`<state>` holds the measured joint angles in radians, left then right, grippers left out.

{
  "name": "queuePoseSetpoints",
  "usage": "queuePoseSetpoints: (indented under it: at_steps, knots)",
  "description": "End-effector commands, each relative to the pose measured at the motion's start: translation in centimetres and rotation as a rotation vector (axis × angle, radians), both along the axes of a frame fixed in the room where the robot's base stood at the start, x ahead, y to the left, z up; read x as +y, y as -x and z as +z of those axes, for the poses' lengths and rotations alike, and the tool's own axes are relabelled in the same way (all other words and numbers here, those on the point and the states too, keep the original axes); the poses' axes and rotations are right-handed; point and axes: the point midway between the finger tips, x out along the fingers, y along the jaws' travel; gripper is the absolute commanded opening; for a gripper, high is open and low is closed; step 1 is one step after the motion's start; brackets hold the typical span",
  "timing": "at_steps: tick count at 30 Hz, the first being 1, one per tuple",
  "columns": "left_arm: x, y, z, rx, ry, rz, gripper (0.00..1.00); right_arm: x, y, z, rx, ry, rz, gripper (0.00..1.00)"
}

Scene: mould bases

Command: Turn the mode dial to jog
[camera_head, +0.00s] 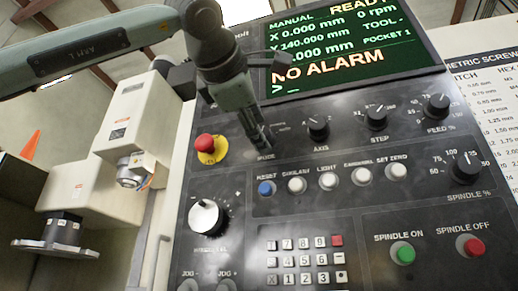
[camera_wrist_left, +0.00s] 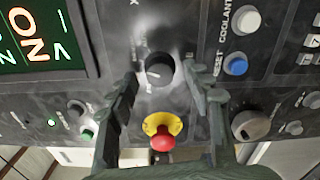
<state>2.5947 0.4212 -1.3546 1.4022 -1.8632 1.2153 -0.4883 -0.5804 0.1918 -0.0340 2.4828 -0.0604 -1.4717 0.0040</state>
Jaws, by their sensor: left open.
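The mode dial (camera_wrist_left: 160,69) is a round black knob on the dark control panel. In the left wrist view it sits between the two fingers of my left gripper (camera_wrist_left: 162,72), which is open. A short white mark shows on the knob. In the head view my left gripper (camera_head: 262,143) points down at the panel just above the "MODE" label and hides most of the dial. Whether the fingers touch the knob cannot be told. The labels around the dial are too small or covered to read.
The red emergency stop (camera_head: 206,144) on its yellow disc is left of the gripper. The axis knob (camera_head: 318,127) is to its right, the blue reset button (camera_head: 266,188) below. The screen (camera_head: 350,50) above reads MANUAL and NO ALARM.

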Motion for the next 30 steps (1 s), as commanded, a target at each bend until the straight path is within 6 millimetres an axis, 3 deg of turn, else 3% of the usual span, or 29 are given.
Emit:
queuePoseSetpoints:
  at_steps: [11,23,30]
  knots:
    - [-0.18,-0.64,-0.02,-0.001,0.000,0.000,0.49,-0.38,0.57,-0.16,0.026,0.008,-0.009,0.40]
    - [-0.20,-0.61,-0.02,0.000,0.000,-0.001,0.00,-0.37,0.56,-0.17,0.025,0.008,-0.009,0.40]
    - [-0.21,-0.59,-0.11,0.006,0.020,-0.001,0.00,-0.01,-0.02,-0.20,-0.001,0.000,0.001,0.40]
